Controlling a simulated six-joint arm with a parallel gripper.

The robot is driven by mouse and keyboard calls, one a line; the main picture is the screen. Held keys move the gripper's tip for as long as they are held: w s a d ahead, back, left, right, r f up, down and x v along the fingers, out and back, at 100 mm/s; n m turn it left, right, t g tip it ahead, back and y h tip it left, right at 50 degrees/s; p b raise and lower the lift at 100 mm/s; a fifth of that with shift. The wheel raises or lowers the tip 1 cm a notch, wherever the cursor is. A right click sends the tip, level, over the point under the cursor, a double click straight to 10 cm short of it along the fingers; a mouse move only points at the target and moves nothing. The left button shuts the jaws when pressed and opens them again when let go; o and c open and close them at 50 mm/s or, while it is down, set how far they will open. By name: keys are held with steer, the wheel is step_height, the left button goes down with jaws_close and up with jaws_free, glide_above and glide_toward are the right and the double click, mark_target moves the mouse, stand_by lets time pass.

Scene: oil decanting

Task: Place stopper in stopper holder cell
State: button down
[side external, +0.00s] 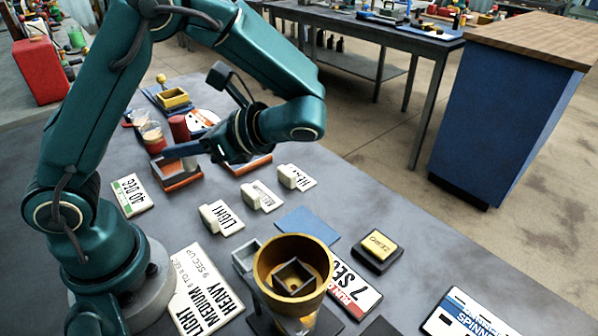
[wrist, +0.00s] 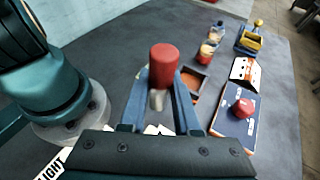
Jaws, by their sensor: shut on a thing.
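A stopper with a red cylindrical top and a pale lower part (wrist: 163,65) is between the two blue fingers of my gripper (wrist: 160,105) in the wrist view. My gripper is shut on it, red end up. In the side view the red top (side external: 179,128) shows just above my gripper (side external: 178,151). An orange and dark open tray (side external: 181,184) lies below the fingers there. In the wrist view an orange compartment (wrist: 197,80) shows beyond the right finger. I cannot tell which cell is the stopper holder; the fingers partly hide that area.
A blue board (wrist: 233,130) carries a red knob (wrist: 243,108). Small cups (wrist: 208,50) and a yellow container (wrist: 249,42) stand farther back. White label blocks (side external: 223,218), a brass cup (side external: 267,262) and a black-and-yellow block (side external: 379,248) stand nearer the side camera.

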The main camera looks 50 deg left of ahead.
steer(key=s+d+f+n+g+h, duration=0.1)
steer(key=s+d+n+g+h, duration=0.1)
steer(key=s+n+g+h, duration=0.3)
steer(key=n+t+h, duration=1)
steer(key=n+h, duration=1)
steer(key=n, duration=0.4)
glide_above(250, 247)
steer(key=s+d, duration=0.1)
steer(key=d, duration=0.1)
step_height(250, 247, down, 6)
steer(key=shift+a+r, duration=0.1)
steer(key=shift+a, duration=0.05)
steer(key=shift+f, duration=2.15)
